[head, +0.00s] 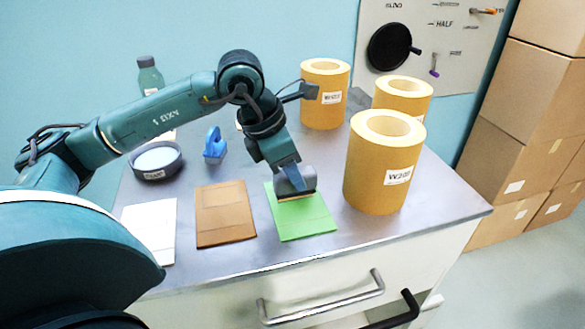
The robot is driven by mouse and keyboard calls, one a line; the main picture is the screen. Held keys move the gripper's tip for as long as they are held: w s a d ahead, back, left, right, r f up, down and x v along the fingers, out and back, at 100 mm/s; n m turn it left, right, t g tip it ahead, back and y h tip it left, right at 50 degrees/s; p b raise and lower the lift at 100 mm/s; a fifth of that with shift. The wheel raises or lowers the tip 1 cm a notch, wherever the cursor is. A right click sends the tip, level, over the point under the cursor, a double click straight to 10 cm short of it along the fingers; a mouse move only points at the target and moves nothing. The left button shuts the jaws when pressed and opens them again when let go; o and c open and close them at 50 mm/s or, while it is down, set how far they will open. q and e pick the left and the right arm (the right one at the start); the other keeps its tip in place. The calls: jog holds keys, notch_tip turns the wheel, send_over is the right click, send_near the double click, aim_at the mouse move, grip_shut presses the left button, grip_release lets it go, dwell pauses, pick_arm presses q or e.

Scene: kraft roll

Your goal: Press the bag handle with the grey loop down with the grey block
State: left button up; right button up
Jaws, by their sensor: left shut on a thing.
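My left gripper (287,172) is shut on a grey block (298,186) and points down. The block is at the upper part of a flat green bag (303,220), over its far edge. A thin tan strip shows along the block's lower edge. I cannot tell whether the block presses on the bag or just hovers over it. A brown bag (225,223) and a white bag (150,226) lie flat to the left. No grey loop can be made out; the block hides part of the green bag's top. My right gripper is not in view.
Large kraft rolls (386,165) stand right of and behind the bags, one close to the green bag. A dark round dish (157,160), a blue object (214,146) and a bottle (150,76) stand at the back left. The grey counter (235,262) is clear in front.

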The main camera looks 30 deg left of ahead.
pick_arm(q)
jog(key=shift+f+b, duration=0.6)
dwell(0.8)
jog(key=shift+s+f, duration=0.15)
jog(key=shift+f, duration=0.1)
dwell(2.3)
dwell(1.0)
jog(key=shift+r+p, duration=0.4)
jog(key=shift+r, duration=0.55)
jog(key=shift+r+p, duration=1.85)
jog(key=shift+r, duration=0.95)
